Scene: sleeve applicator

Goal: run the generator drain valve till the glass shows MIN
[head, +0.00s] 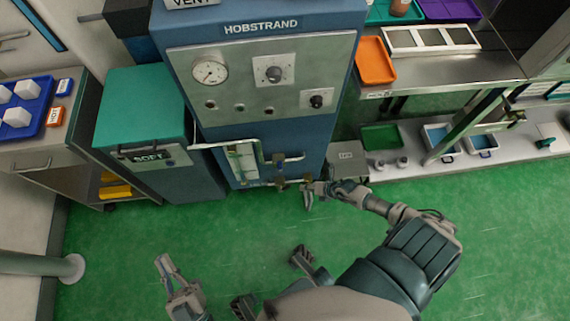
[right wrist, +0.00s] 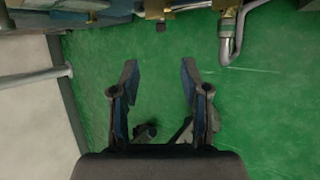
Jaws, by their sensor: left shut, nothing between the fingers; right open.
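The blue generator (head: 255,80), lettered HOBSTRAND, stands at the centre of the head view. Its glass (head: 243,162) sits low on the front in a pale frame; the level and marks are too small to read. Brass fittings with pipes (head: 280,172) are right of the glass; I cannot tell which is the drain valve. Brass fittings (right wrist: 228,22) also show at the top of the right wrist view. My right gripper (head: 309,194) is beside the generator's lower right front, open and empty in the right wrist view (right wrist: 160,78). My left gripper (head: 163,264) is shut and empty over the floor.
A teal-lidded cabinet (head: 143,110) marked SOFT stands left of the generator, joined by a pipe. A grey box (head: 347,158) is right of it. A steel bench (head: 455,70) with trays fills the right. Green floor (head: 110,235) is open in front.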

